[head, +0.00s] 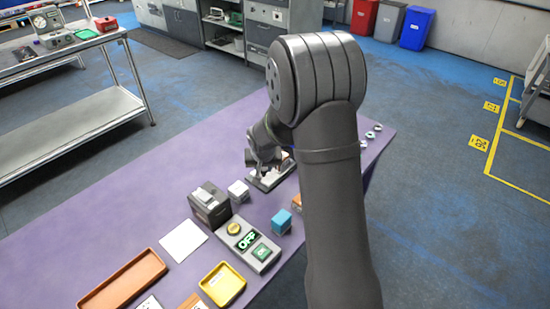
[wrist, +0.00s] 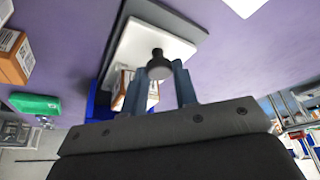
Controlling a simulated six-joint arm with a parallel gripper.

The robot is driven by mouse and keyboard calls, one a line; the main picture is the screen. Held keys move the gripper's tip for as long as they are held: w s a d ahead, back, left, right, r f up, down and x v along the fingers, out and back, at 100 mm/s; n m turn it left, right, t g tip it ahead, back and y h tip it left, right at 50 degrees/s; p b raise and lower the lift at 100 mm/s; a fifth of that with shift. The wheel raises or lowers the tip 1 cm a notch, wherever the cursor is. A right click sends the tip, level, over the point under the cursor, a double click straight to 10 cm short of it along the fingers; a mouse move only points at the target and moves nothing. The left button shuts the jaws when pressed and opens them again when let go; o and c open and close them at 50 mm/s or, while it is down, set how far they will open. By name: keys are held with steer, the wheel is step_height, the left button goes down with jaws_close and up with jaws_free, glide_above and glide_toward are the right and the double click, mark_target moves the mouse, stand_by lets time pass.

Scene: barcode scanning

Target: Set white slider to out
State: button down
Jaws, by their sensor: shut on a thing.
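The white slider (wrist: 135,50) is a pale plate on a dark base, with a black round knob (wrist: 158,66) standing up from it in the wrist view. My gripper (wrist: 160,76) is at this knob, its two blue-grey fingers on either side and closed on it. In the head view my gripper (head: 264,164) reaches down at the slider (head: 272,179) near the far side of the purple table, and the arm hides part of that area. The slider's travel position and any labels cannot be read.
On the purple table (head: 160,215) stand a white box (head: 238,189), a dark boxy device (head: 209,203), a blue box (head: 281,221) and a grey panel (head: 248,243) with a green lit display. A brown tray (head: 123,280) and yellow tray (head: 222,284) lie nearer.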

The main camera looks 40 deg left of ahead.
steer(key=shift+s, duration=0.7)
steer(key=c, duration=1.1)
jaws_free()
steer(key=shift+c, duration=0.2)
steer(key=v, duration=1.7)
steer(key=shift+r, duration=0.2)
steer(key=shift+s, duration=0.1)
steer(key=x, duration=1.7)
steer(key=shift+f, duration=0.2)
